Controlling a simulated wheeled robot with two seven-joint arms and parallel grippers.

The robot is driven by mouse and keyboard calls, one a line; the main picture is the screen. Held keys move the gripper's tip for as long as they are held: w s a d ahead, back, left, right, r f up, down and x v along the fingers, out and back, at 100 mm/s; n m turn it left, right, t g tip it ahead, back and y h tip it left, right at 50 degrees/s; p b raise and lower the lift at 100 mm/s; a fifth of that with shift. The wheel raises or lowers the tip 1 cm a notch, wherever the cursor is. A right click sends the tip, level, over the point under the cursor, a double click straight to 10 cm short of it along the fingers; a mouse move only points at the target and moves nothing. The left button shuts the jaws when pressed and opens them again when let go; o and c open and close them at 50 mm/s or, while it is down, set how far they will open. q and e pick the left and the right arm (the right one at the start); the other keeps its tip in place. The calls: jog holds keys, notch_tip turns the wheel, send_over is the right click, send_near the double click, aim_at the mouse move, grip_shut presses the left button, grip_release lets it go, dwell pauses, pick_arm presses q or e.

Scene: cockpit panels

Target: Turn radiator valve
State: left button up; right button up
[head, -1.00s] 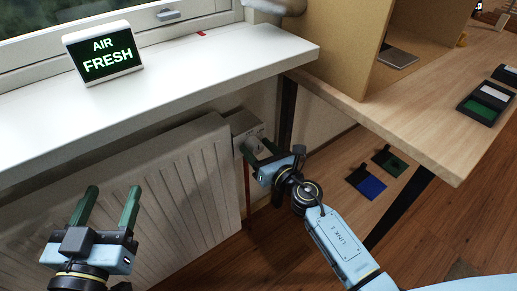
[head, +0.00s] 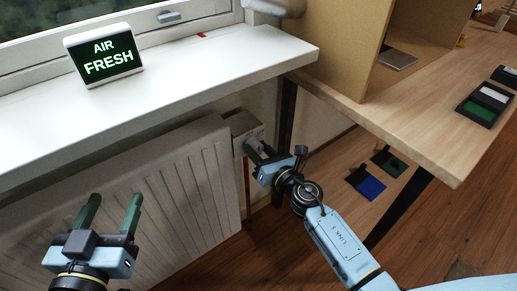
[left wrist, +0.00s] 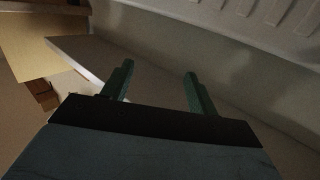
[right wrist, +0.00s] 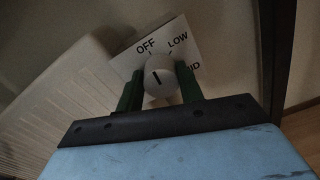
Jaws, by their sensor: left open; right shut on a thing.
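The radiator valve is a round pale knob (right wrist: 160,77) with a dark pointer line, in the right wrist view. Behind it is a white label plate (right wrist: 133,60) reading OFF, LOW and a partly hidden word ending in "ID". The pointer line lies between upright and slightly tilted, nearest OFF. My right gripper (right wrist: 161,88) is shut on the knob, one green finger on each side. In the head view, the right gripper (head: 256,151) is at the radiator's right end and hides most of the knob. My left gripper (head: 112,212) is open and empty in front of the radiator.
The white radiator (head: 190,175) stands under a white windowsill (head: 200,62) carrying an AIR FRESH sign (head: 104,54). A wooden desk (head: 420,110) is at the right, with a dark leg (head: 400,208) near my right arm. Blue and green items lie on a lower shelf.

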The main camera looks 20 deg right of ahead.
jog(key=m+p, duration=0.2)
jog(key=m, duration=0.5)
jog(key=shift+d+m+p, duration=0.1)
jog(key=shift+m+p, duration=0.2)
jog(key=shift+m, duration=0.1)
pick_arm(q)
jog(key=s+a+f+g+y+p, duration=0.1)
jog(key=s+a+f+g+y, duration=0.1)
jog(key=s+a+f+g, duration=0.35)
jog(key=s+a+f+g+y+p, duration=0.2)
jog(key=s+f+g, duration=0.6)
jog(key=f, duration=0.1)
pick_arm(e)
jog(key=m, duration=0.6)
jog(key=shift+g, duration=0.3)
jog(key=m+p, duration=0.1)
jog(key=m, duration=0.3)
jog(key=shift+f, duration=0.1)
pick_arm(q)
notch_tip(320, 180, down, 7)
jog(key=w+a+y+p, duration=0.1)
jog(key=shift+a+n, duration=0.25)
jog(key=shift+n, duration=0.15)
pick_arm(e)
jog(key=shift+f+m+y, duration=0.1)
jog(key=shift+m+y, duration=0.3)
jog(key=shift+m, duration=0.9)
pick_arm(q)
jog(key=shift+w, duration=0.1)
